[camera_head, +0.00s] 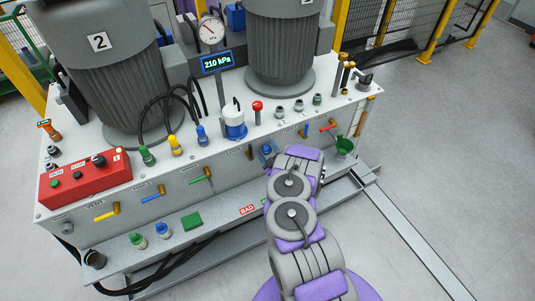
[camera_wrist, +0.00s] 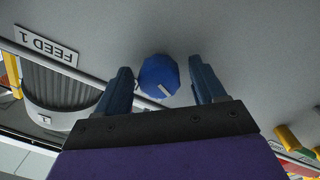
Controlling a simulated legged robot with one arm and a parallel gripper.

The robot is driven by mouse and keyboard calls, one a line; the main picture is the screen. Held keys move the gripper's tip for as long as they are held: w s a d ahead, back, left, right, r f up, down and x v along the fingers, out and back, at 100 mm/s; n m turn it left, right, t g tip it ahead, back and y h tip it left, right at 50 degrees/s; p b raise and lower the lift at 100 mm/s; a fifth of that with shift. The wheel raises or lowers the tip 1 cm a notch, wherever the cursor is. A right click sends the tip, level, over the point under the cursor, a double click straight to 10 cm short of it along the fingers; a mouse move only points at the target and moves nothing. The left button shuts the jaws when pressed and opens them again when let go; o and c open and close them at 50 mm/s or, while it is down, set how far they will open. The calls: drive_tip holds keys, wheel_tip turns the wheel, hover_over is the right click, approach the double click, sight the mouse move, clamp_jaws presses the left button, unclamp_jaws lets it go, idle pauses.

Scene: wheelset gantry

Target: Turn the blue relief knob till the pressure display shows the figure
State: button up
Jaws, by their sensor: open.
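The blue relief knob (camera_wrist: 158,76) shows in the wrist view, faceted, with a pale mark on its face. My gripper (camera_wrist: 160,66) is open, with one finger on each side of the knob and a gap visible on both sides. In the head view a blue part on the front panel, probably the knob (camera_head: 266,150), is partly hidden beside my arm's end. The pressure display (camera_head: 217,62) reads 210 kPa.
Coloured valve handles, such as the green one (camera_head: 201,176), stick out along the front panel. A red control box (camera_head: 84,178) sits at the left. A FEED 1 label (camera_wrist: 46,46) is near the knob.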

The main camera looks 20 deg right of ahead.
drive_tip(key=c, duration=1)
drive_tip(key=shift+c, duration=0.2)
